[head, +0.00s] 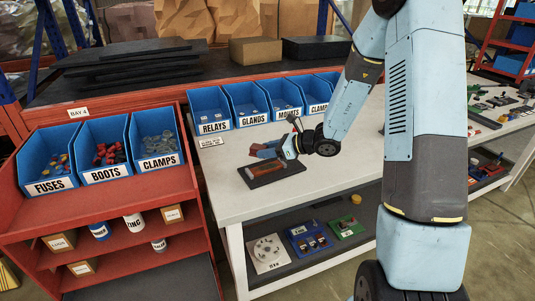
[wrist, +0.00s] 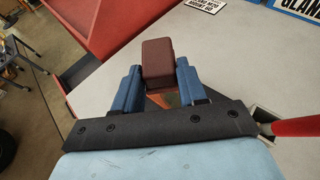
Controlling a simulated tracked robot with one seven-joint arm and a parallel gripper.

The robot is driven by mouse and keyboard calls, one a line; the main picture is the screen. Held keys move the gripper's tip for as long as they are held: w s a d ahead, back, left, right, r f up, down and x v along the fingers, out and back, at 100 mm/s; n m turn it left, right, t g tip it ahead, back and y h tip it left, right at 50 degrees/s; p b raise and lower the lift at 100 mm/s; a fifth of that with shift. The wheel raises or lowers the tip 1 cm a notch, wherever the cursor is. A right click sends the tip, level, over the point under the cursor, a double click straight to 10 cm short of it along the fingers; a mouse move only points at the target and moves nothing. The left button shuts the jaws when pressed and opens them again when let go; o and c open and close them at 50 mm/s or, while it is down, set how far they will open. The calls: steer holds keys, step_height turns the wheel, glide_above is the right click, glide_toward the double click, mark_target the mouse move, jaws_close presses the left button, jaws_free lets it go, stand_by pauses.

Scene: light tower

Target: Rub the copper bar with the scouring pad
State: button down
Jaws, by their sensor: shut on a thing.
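My gripper (head: 268,149) is over the white bench, at the dark board (head: 288,167). Its blue fingers are shut on a maroon block, the scouring pad (wrist: 157,62), which sticks out beyond the fingertips in the wrist view. The copper bar (head: 250,173) lies on the dark board, partly hidden by my gripper. A small copper-coloured patch also shows between the fingers, below the pad, in the wrist view. I cannot tell whether the pad touches the bar.
Blue bins (head: 247,103) line the bench's back edge. A small label card (head: 210,142) lies at the left. A red rack (head: 105,200) with blue bins stands left of the bench. The bench top (head: 235,200) is clear in front of the board. A red handle (wrist: 296,127) shows at right.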

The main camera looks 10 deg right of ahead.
steer(key=shift+r, duration=1.5)
steer(key=shift+a, duration=0.1)
